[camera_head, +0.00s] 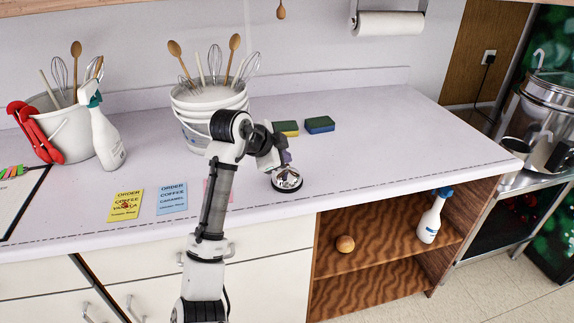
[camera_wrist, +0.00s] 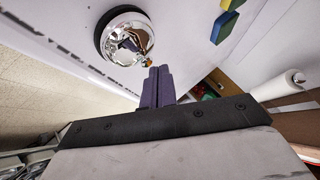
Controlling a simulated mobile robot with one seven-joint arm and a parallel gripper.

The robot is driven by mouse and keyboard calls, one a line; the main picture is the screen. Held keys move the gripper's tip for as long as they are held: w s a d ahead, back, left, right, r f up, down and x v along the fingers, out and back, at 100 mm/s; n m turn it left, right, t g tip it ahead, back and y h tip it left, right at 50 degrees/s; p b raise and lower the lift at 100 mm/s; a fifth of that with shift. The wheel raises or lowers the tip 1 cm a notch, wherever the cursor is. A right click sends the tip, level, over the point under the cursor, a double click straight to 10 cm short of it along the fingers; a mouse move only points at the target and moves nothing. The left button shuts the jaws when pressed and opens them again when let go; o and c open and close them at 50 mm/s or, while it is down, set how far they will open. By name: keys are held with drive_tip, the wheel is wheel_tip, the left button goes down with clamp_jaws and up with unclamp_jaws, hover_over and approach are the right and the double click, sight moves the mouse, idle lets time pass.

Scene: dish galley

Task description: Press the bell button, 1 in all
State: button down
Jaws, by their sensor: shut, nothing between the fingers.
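The bell (camera_head: 287,180) is a shiny silver dome on a dark round base, standing on the white counter. It also shows in the wrist view (camera_wrist: 122,35) at the top, left of centre. My gripper (camera_head: 286,158) is just above the bell's far side in the head view. In the wrist view the purple fingers of my gripper (camera_wrist: 158,74) are together with nothing between them, and their tips point toward the bell's lower right rim. I cannot tell whether the tips touch the bell.
Two sponges (camera_head: 320,125) lie behind the bell. A white bucket stack with utensils (camera_head: 208,103) stands behind my arm. Order cards (camera_head: 172,199) lie to the left, with a spray bottle (camera_head: 104,137) and another bucket (camera_head: 70,135) beyond. The counter right of the bell is clear.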

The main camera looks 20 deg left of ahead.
drive_tip(key=shift+f+b, duration=0.35)
drive_tip(key=shift+f, duration=0.2)
idle(0.4)
drive_tip(key=shift+r, duration=0.1)
drive_tip(key=shift+r+p, duration=0.65)
drive_tip(key=shift+r, duration=0.25)
wheel_tip(320, 180, up, 5)
drive_tip(key=p, duration=0.3)
idle(0.8)
